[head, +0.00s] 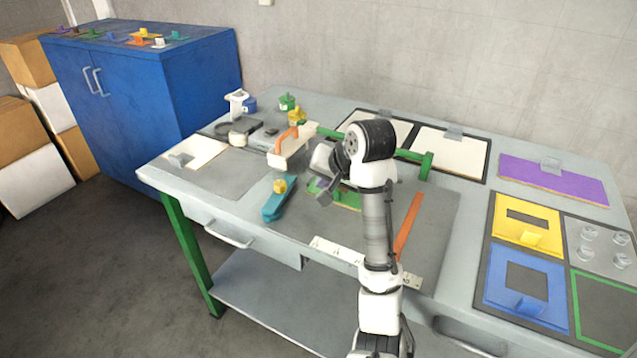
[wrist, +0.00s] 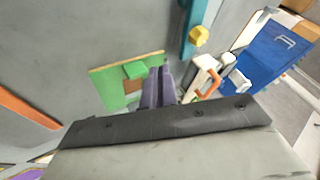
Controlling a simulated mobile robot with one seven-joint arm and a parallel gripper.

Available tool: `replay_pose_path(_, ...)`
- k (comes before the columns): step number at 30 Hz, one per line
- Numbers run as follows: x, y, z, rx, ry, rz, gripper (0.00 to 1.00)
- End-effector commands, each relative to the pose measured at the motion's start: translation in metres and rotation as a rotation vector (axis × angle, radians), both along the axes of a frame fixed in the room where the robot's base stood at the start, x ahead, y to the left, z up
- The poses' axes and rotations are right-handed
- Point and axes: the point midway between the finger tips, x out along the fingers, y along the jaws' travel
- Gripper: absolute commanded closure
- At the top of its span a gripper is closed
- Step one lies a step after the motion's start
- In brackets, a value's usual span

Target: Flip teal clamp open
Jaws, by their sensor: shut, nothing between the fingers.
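The teal clamp (head: 272,209) is a long bar on the grey work mat near the table's front, with a yellow knob (head: 280,186) at its far end. In the wrist view the teal clamp (wrist: 189,42) is at the top, right of centre, beside the same yellow knob. My gripper (head: 322,190) is to the right of the clamp, apart from it. In the wrist view my gripper (wrist: 158,72) has its dark fingers shut and empty, in front of a green plate. Whether the clamp is raised or flat is hard to tell.
The green plate (head: 347,200) lies by my gripper. A white brush body with an orange handle (head: 287,138) stands behind the clamp. An orange strip (head: 408,225) lies at the right. Yellow and blue frames (head: 522,288) lie farther right. A blue cabinet (head: 150,85) stands at the left.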

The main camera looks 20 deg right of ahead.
Motion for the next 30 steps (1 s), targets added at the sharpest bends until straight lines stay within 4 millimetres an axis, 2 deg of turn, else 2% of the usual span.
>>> replay_pose_path(3, 0.016, 0.005, -0.024, 0.005, 0.003, 0.004, 1.00)
replay_pose_path(11, 0.047, 0.008, -0.064, 0.001, 0.005, 0.000, 1.00)
replay_pose_path(18, 0.069, 0.032, -0.062, 0.000, 0.002, 0.001, 1.00)
replay_pose_path(30, 0.074, 0.038, -0.064, -0.001, 0.001, 0.001, 1.00)
